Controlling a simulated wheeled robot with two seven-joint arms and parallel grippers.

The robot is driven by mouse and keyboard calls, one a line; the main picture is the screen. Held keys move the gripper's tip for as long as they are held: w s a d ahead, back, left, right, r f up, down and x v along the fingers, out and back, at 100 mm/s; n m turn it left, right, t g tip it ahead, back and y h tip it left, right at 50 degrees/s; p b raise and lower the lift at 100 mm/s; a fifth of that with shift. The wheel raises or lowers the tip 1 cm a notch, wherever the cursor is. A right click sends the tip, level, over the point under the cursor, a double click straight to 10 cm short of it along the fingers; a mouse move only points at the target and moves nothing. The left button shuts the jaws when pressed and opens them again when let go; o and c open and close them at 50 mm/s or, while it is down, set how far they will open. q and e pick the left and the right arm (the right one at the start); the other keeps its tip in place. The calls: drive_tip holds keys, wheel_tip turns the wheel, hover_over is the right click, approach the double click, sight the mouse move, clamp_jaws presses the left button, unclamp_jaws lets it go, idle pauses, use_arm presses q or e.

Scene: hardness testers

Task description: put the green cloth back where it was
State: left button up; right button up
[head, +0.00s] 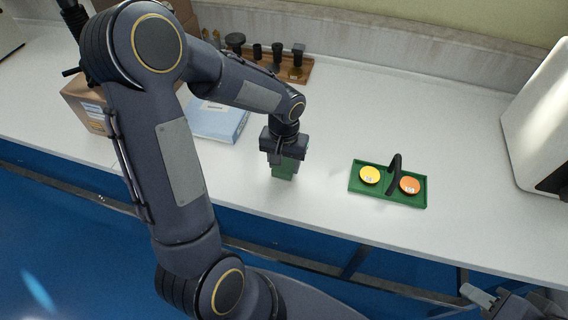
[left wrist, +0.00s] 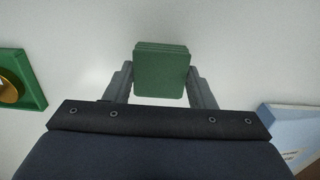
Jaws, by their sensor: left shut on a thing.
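The green cloth (head: 284,172) is a small folded square block. My left gripper (head: 285,160) is shut on it, pointing down over the front part of the white table. In the left wrist view the cloth (left wrist: 161,75) sits between the two fingers of my left gripper (left wrist: 161,88). I cannot tell whether the cloth touches the table. My right gripper (head: 492,298) shows partly at the lower right, below the table's front edge, and its jaws are unclear.
A green tray (head: 388,199) with a black handle, a yellow disc (head: 370,174) and an orange disc (head: 409,185) lies to the right. A blue-white box (head: 218,122), a cardboard box (head: 84,103) and a wooden rack (head: 300,77) stand left and behind. White machine (head: 541,120) at right.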

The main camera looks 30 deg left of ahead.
use_arm(q)
drive_tip(key=shift+f, duration=0.45)
drive_tip(key=shift+f, duration=0.15)
drive_tip(key=o, duration=0.9)
drive_tip(key=shift+o, duration=0.2)
